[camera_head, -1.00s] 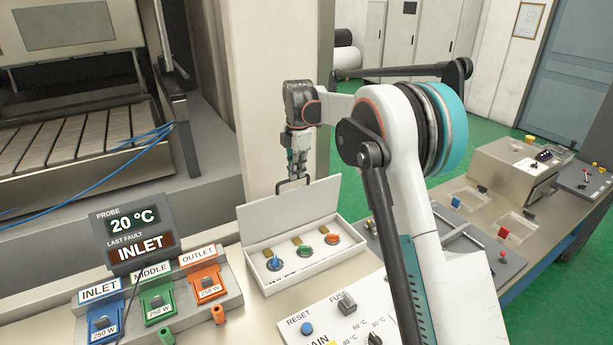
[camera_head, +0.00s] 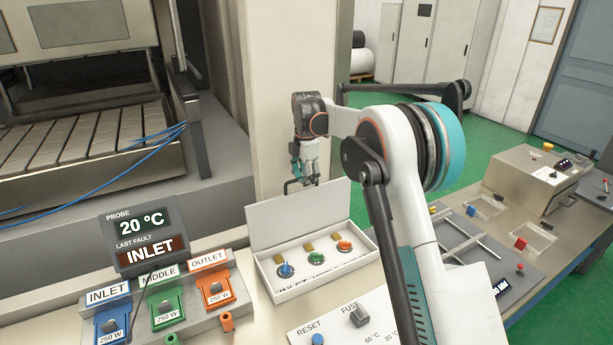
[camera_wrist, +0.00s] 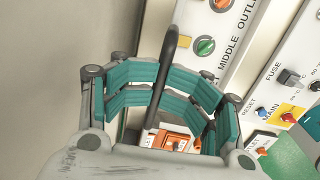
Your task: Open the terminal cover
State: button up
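The terminal cover (camera_head: 298,218) is the white lid of a shallow terminal box (camera_head: 325,274). In the head view it stands raised, roughly upright, at the box's back edge. Inside show blue, green and orange round terminals. A black bar handle (camera_head: 288,188) is on the lid's top edge; it also shows in the wrist view (camera_wrist: 165,70). My gripper (camera_head: 309,183) is at this handle, pointing down. In the wrist view its teal fingers (camera_wrist: 163,85) come from both sides onto the handle bar and appear closed on it. The exact contact is partly hidden.
A display (camera_head: 144,238) reads 20 °C, INLET. Blue, green and orange 250 W holders (camera_head: 164,302) stand left of the box. A panel with RESET and FUSE (camera_head: 358,315) is in front. A beige column (camera_head: 285,90) rises close behind the lid.

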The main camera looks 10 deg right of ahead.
jog(key=shift+a, duration=0.25)
jog(key=shift+s+d+r, duration=0.1)
jog(key=shift+s+r, duration=0.35)
jog(key=shift+s, duration=0.05)
jog(key=shift+w+f, duration=0.1)
jog(key=shift+w, duration=0.15)
jog(key=shift+d, duration=0.1)
jog(key=shift+s+d, duration=0.1)
jog(key=shift+r, duration=0.2)
jog(key=shift+d+r, duration=0.1)
jog(key=shift+r, duration=0.2)
notch_tip(320, 180, up, 11)
jog(key=shift+s+r, duration=0.15)
jog(key=shift+s, duration=0.2)
